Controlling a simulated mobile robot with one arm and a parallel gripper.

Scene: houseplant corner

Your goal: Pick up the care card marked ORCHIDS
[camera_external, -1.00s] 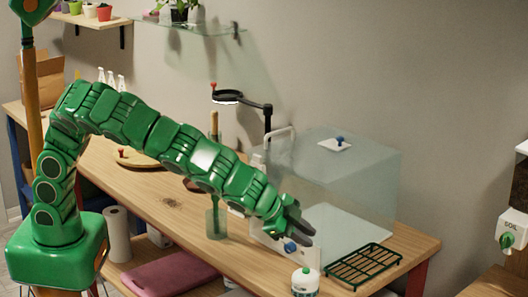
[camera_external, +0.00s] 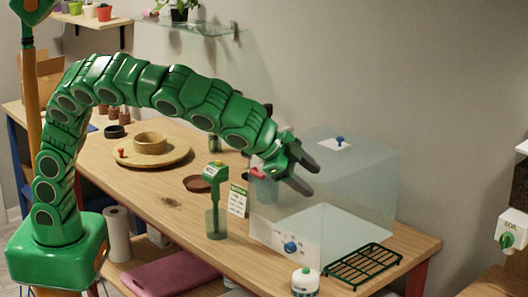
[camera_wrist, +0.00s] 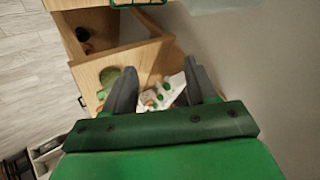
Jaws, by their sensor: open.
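A small pale card with a green top (camera_external: 237,200) stands upright on the wooden bench in the external view, between a green-headed tool in a glass and the clear-covered box. Its print is too small to read, so I cannot tell if it says ORCHIDS. My gripper (camera_external: 306,176) is open and empty, raised in front of the clear cover, to the right of and above the card. In the wrist view my gripper (camera_wrist: 160,80) has its dark fingers apart, with white and green items far below. I cannot make out the card there.
The clear-covered box (camera_external: 345,205) fills the bench's right part. The green-headed tool (camera_external: 215,178) stands close left of the card. A brown saucer (camera_external: 197,185), a round wooden board (camera_external: 178,151), a white bottle (camera_external: 305,283) and a green rack (camera_external: 345,272) are also on the bench.

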